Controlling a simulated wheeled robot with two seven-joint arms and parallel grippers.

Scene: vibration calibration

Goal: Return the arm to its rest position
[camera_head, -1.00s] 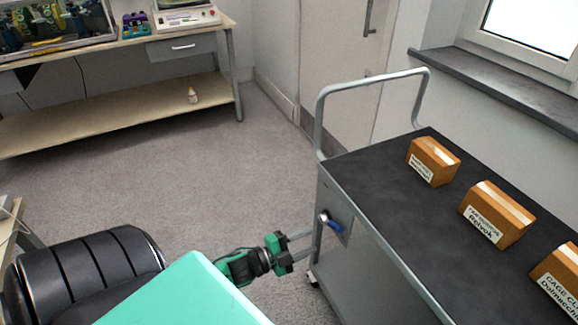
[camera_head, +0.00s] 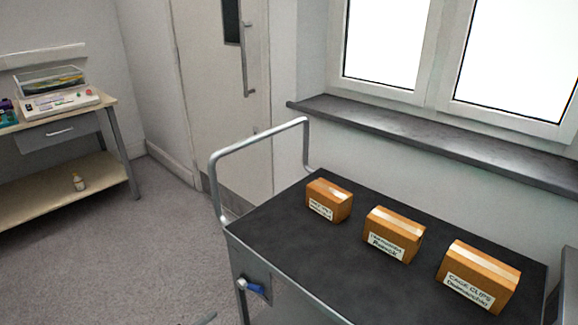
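Neither of my grippers can be made out now. A thin grey sliver (camera_head: 207,319) shows at the bottom edge, left of the cart; it is too small to tell what it is. No arm links of mine show clearly. The grey cart (camera_head: 290,262) with a black top fills the lower middle and right. A blue-handled lever (camera_head: 252,287) is on its near left side.
On the cart stand three labelled cardboard boxes: a left one (camera_head: 329,200), a middle one (camera_head: 394,234) and a right one (camera_head: 479,276). Grey floor between is clear.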

